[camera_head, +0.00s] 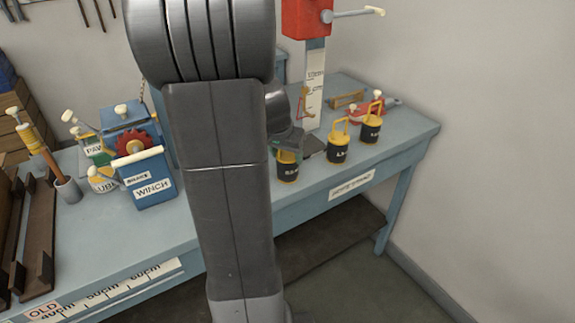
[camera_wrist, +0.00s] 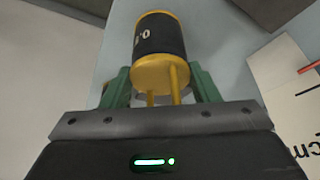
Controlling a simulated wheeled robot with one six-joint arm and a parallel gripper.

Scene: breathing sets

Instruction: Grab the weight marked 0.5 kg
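Three black weights with yellow tops and handles stand on the blue bench. The left one (camera_head: 288,168), at my gripper, has a small label that seems to start with 0; the rest is unclear. The middle weight (camera_head: 338,150) and right weight (camera_head: 370,131) stand apart, their labels too small to read surely. My gripper (camera_head: 287,143) is above the left weight. In the wrist view my gripper's green fingers (camera_wrist: 160,90) stand open either side of that weight's yellow handle, with gaps visible. The weight (camera_wrist: 160,45) shows its label upside down, partly turned away.
A red-topped stand with a white scale (camera_head: 314,85) rises just behind the weights. A blue winch box (camera_head: 148,180) is on the bench at left. The blue bench (camera_head: 405,135) ends at the right, near the wall. My arm hides the bench's middle.

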